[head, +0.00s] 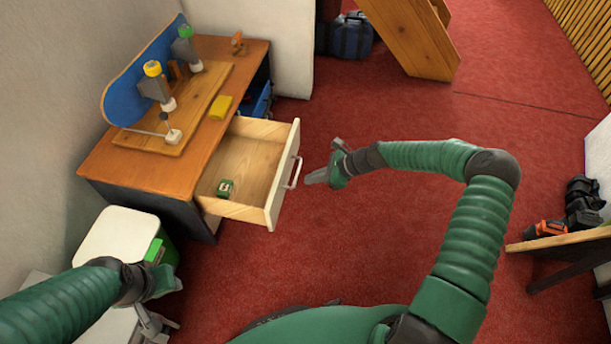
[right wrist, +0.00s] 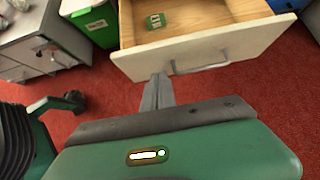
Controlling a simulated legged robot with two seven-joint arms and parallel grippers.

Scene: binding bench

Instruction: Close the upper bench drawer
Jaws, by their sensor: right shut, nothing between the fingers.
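The upper bench drawer (head: 249,172) is pulled far out of the wooden bench (head: 150,166). It has a pale wood inside, a white front (head: 285,172) and a light bar handle (head: 294,172). A small green object (head: 225,187) lies in it and also shows in the right wrist view (right wrist: 156,21). My right gripper (head: 316,178) is shut and empty, just outside the drawer front near the handle. In the right wrist view its fingers (right wrist: 158,84) point at the front, beside the handle (right wrist: 200,68); contact cannot be told. My left gripper (head: 167,283) is at lower left, away from the drawer, its jaws unclear.
On the bench stand a blue board (head: 135,85), a wooden plate with clamps (head: 182,110) and a yellow block (head: 220,107). Red floor is clear right of the drawer.

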